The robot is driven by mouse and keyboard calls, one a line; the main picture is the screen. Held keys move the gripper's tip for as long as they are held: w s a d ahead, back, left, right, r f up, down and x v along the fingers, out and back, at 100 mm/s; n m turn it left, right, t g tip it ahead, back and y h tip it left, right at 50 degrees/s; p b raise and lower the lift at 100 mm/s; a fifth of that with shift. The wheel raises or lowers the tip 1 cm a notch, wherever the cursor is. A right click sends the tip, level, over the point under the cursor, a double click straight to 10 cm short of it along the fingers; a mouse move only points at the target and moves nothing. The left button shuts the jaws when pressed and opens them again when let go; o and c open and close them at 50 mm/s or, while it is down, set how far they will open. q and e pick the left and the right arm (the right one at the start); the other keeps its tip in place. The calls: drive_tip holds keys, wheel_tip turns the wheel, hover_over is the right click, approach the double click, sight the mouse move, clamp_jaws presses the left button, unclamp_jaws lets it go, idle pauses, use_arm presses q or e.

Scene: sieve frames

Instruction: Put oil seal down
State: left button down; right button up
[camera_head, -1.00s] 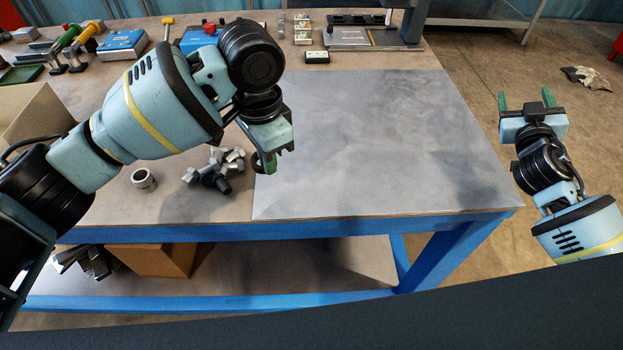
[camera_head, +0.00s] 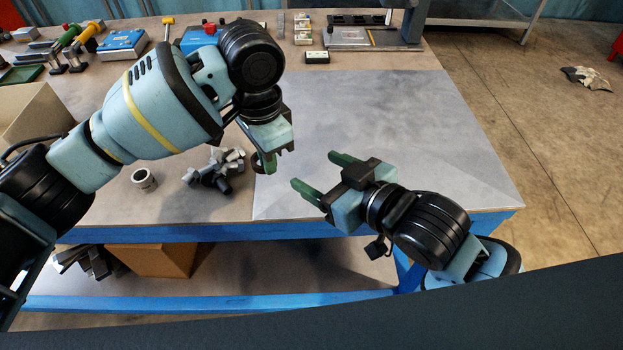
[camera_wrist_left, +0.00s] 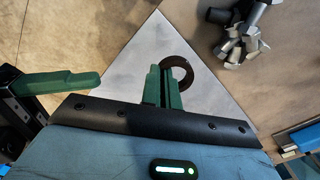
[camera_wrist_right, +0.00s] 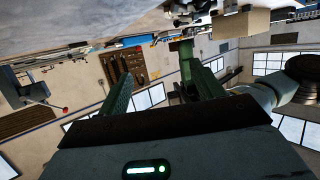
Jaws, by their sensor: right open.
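The oil seal is a dark brown ring, seen in the left wrist view (camera_wrist_left: 188,68) and partly behind a finger in the head view (camera_head: 257,167). My left gripper (camera_head: 268,165) is shut on its rim, with the two green fingers (camera_wrist_left: 164,88) close together. It holds the seal low by the left edge of the grey mat (camera_head: 380,130); whether the seal touches the surface I cannot tell. My right gripper (camera_head: 314,172) is open and empty over the mat's front edge, its fingers pointing toward the left gripper.
Silver and black fittings (camera_head: 215,172) lie in a pile left of the left gripper. A metal ring (camera_head: 145,179) stands further left. A cardboard box (camera_head: 38,118) is at the left edge. The mat's middle and back are clear.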

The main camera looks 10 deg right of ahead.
drive_tip(key=shift+n+g+y, duration=0.3)
drive_tip(key=shift+y, duration=0.1)
drive_tip(key=x, duration=0.4)
drive_tip(key=s+a+x, duration=0.1)
drive_tip(key=x, duration=0.3)
drive_tip(key=a+x, duration=0.1)
drive_tip(key=x, duration=0.2)
drive_tip(key=shift+s+a+r, duration=0.1)
drive_tip(key=shift+a, duration=0.3)
drive_tip(key=c, duration=0.9)
use_arm(q)
drive_tip(key=c, duration=2.1)
unclamp_jaws()
use_arm(e)
drive_tip(key=shift+c, duration=0.7)
use_arm(q)
drive_tip(key=o, duration=0.5)
drive_tip(key=shift+s+d, duration=0.1)
